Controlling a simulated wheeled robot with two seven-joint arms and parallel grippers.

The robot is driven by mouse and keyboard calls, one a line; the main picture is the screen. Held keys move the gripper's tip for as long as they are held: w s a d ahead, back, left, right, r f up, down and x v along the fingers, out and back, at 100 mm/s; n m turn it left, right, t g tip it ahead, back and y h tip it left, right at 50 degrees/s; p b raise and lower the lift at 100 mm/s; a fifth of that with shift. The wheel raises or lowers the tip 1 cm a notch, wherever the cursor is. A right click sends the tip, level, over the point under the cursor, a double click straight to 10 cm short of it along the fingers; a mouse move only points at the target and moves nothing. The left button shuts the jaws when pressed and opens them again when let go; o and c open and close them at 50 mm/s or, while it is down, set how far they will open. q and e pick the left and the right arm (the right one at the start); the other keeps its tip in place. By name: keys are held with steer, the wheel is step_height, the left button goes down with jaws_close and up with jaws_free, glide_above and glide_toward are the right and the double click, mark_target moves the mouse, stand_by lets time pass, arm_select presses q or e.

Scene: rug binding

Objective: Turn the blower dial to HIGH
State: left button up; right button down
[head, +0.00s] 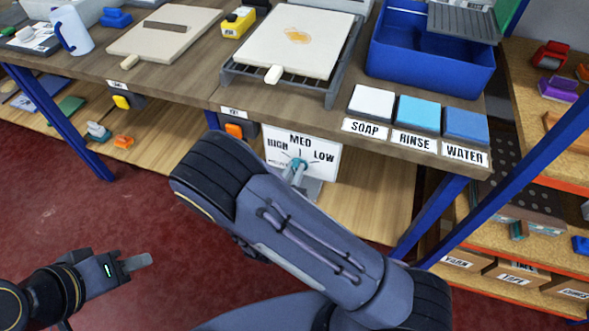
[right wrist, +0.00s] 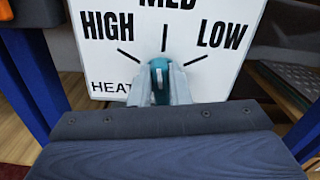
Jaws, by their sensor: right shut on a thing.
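A white dial panel (head: 318,164) marked HIGH, MED and LOW hangs below the front edge of the table. It also fills the right wrist view (right wrist: 205,65), where its lower left corner reads HEAT, the rest hidden. The teal dial knob (right wrist: 159,66) carries a pale line that points up, about toward MED. My right gripper (head: 296,170) is shut on the knob, with its grey fingers (right wrist: 163,88) on both sides of it. My left gripper (head: 135,263) is empty over the red floor at the lower left, its finger gap not clear.
Above the panel, the table holds a board on a rack (head: 292,45), a blue bin (head: 430,70) and SOAP, RINSE and WATER pads (head: 418,112). Blue table legs (head: 65,125) stand on both sides. A wooden lower shelf (head: 375,200) lies behind the panel.

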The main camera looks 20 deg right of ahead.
steer(key=shift+w+a+f+n+p, duration=0.15)
steer(key=shift+n+p, duration=0.55)
steer(key=shift+n, duration=0.95)
steer(key=shift+a+f+n+p, duration=0.1)
steer(key=shift+n+p, duration=0.55)
steer(key=shift+n, duration=1.05)
steer(key=shift+w+a+f+n+p, duration=0.15)
steer(key=shift+n+p, duration=0.55)
steer(key=shift+n, duration=0.95)
steer(key=shift+s, duration=0.1)
steer(key=c, duration=1.4)
jaws_free()
steer(key=shift+o, duration=0.2)
steer(key=v, duration=0.7)
steer(key=shift+s+a, duration=0.25)
steer(key=shift+s, duration=0.05)
